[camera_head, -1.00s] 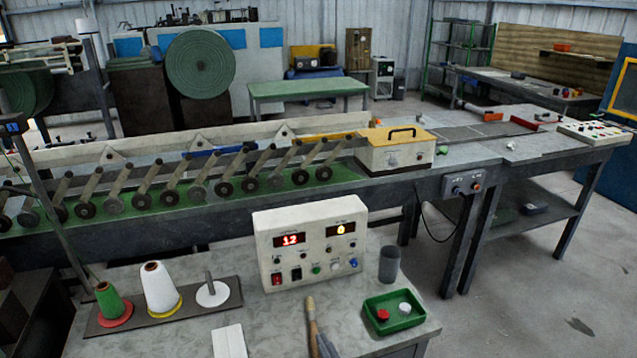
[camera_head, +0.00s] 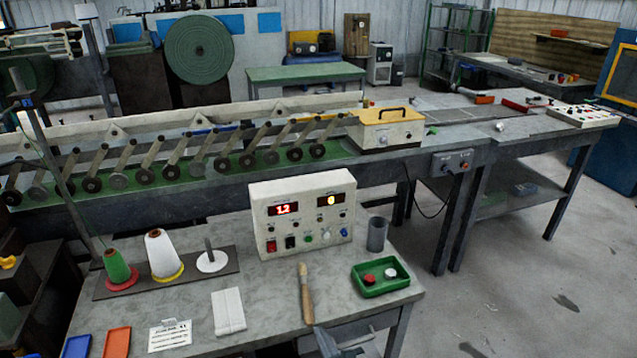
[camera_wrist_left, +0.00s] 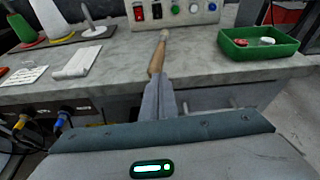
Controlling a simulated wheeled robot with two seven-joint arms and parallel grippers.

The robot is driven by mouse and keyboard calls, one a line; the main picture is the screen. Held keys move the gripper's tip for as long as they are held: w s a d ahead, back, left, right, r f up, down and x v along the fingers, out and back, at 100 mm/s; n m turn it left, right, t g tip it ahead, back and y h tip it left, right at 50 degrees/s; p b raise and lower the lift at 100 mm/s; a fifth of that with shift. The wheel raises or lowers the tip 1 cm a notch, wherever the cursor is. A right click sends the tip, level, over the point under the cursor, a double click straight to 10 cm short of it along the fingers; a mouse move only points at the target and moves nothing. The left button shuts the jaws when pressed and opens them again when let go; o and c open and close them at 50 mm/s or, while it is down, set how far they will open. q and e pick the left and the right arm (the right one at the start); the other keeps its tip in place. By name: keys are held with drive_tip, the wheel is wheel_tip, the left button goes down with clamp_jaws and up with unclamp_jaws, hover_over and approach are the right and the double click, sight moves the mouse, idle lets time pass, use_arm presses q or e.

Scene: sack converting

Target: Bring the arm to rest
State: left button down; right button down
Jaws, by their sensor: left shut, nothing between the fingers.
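My left gripper (camera_head: 327,342) is at the bottom edge of the head view, low at the front of the workbench (camera_head: 250,315). Its fingers are shut with nothing between them. In the left wrist view the shut grey fingers (camera_wrist_left: 158,98) point toward the bench. A wooden-handled tool (camera_head: 305,292) lies on the bench just beyond the fingertips. In the left wrist view its handle (camera_wrist_left: 158,52) lines up behind the fingers, so its near end is partly hidden there. My right gripper is in neither view.
The bench holds a control box (camera_head: 303,215), a grey cup (camera_head: 377,234), a green tray (camera_head: 381,278), a white pad (camera_head: 228,311) and thread cones (camera_head: 163,254). Behind stands a long conveyor with rollers and a yellow-topped box (camera_head: 386,129).

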use_arm(q)
drive_tip(key=s+a+f+n+g+h, duration=0.1)
drive_tip(key=s+a+f+n+g, duration=0.15)
drive_tip(key=f, duration=0.85)
drive_tip(key=s+a+f+n+g+h, duration=0.1)
drive_tip(key=s+a+f+n+g, duration=0.2)
drive_tip(key=f, duration=0.7)
drive_tip(key=s+a+f+n+g+b, duration=0.1)
drive_tip(key=s+a+f+n+g, duration=0.35)
drive_tip(key=s+f, duration=1.05)
drive_tip(key=s+a+f+n+g, duration=0.1)
drive_tip(key=s+a+f+n, duration=0.4)
drive_tip(key=s, duration=0.6)
drive_tip(key=s+a+f+n+h+b, duration=0.1)
drive_tip(key=s+a+f+n, duration=0.4)
drive_tip(key=s+n, duration=0.3)
drive_tip(key=s+a+f+n+g+h, duration=0.1)
drive_tip(key=s+a+f+n, duration=0.5)
drive_tip(key=s, duration=0.8)
drive_tip(key=shift+a+n+g, duration=0.25)
drive_tip(key=shift+n+g, duration=0.05)
